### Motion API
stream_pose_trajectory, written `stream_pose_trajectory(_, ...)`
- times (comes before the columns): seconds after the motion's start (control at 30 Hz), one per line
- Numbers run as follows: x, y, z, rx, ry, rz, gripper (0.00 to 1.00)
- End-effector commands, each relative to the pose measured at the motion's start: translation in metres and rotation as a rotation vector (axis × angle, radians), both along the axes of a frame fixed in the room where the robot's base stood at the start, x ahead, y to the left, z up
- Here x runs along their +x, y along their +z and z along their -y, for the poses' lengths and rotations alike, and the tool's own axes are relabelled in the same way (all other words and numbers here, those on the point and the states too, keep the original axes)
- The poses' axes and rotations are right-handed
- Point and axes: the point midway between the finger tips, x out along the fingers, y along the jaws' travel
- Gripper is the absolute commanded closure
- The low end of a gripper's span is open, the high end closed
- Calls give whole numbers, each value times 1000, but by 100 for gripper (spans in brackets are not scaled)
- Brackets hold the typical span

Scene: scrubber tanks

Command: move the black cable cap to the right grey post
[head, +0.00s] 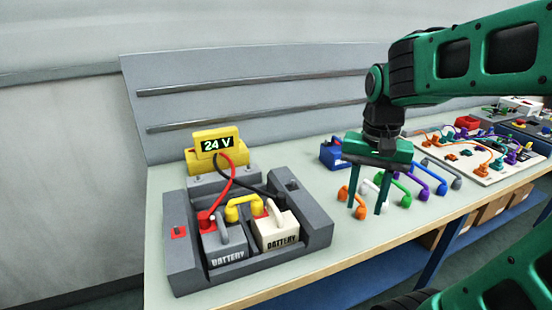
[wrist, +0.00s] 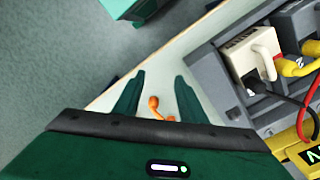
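The black cable (head: 256,184) runs from the yellow 24 V display (head: 216,142) toward the white battery (head: 274,232) in the grey tray (head: 318,237). Its black cap is hard to make out in the head view; a small black end (wrist: 251,84) shows at the white battery in the wrist view. I cannot clearly pick out the right grey post; a dark square fitting (head: 292,184) sits on the tray's right rear. My gripper (head: 367,207) is open and empty, pointing down, right of the tray. Its open fingers also show in the wrist view (wrist: 160,76).
A red cable (head: 229,178) reaches the grey battery (head: 225,244); a yellow bridge (head: 243,207) stands between the batteries. Several coloured handles, including an orange one (head: 361,211), stand near my fingers. A blue box (head: 333,155) is behind. The bench (head: 345,250) is clear at front.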

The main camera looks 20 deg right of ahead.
Motion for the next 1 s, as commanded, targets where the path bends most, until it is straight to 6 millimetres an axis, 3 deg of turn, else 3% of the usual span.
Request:
stream_pose_trajectory(0.03, 25, 9, -13, -4, -43, 0, 62)
stream_pose_trajectory(0.2, 88, 35, -65, -2, -223, 5, 62)
stream_pose_trajectory(0.4, 129, 52, -119, 7, -369, 5, 62)
stream_pose_trajectory(0.53, 140, 56, -136, 11, -416, 4, 62)
stream_pose_trajectory(0.67, 142, 49, -141, 11, -431, 1, 62)
stream_pose_trajectory(1.0, 141, -7, -140, 11, -430, 0, 62)
